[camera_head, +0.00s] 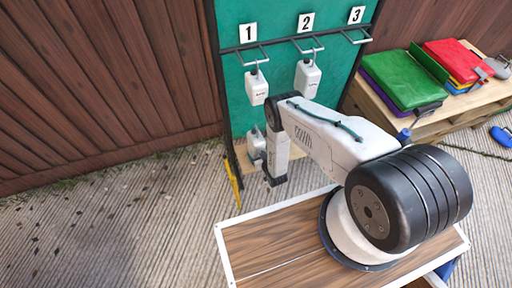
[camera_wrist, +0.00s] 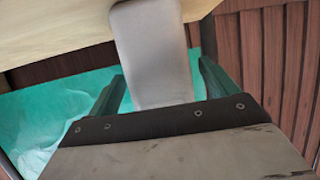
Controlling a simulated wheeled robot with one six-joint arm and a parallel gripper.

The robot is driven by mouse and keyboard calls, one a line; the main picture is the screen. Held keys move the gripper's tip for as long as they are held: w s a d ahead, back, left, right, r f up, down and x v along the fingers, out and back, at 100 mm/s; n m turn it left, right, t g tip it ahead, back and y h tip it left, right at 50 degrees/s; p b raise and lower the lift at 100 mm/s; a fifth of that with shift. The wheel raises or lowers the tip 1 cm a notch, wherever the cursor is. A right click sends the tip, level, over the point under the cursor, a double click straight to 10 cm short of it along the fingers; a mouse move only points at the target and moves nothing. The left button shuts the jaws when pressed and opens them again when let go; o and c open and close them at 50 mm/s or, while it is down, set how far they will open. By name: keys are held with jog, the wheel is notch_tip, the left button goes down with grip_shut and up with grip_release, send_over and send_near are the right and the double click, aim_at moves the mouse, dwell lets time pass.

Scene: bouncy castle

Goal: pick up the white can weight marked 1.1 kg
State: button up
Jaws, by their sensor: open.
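A white can (camera_head: 253,146) stands low at the foot of the green board, on a wooden ledge, partly hidden behind my arm. In the wrist view a pale can-shaped block (camera_wrist: 153,45) lies between the two green fingers of my gripper (camera_wrist: 161,72). The fingers are apart, with a visible gap on the left side; contact on the right is unclear. No 1.1 kg marking is readable. Two more white cans hang from the hooks, one under number 1 (camera_head: 256,87) and one under number 2 (camera_head: 307,78); their labels are too small to read.
The green board (camera_head: 233,60) carries three numbered hooks; hook 3 (camera_head: 357,38) is empty. A wooden ledge (camera_wrist: 60,30) shows beside the block. A crate (camera_head: 440,122) with coloured folded items stands at right. A yellow bar (camera_head: 232,181) is left of my arm. Left ground is clear.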

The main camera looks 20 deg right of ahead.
jog(key=shift+w+f, duration=0.25)
jog(key=shift+w, duration=0.3)
grip_shut()
jog(key=shift+w, duration=0.1)
jog(key=shift+r, duration=0.2)
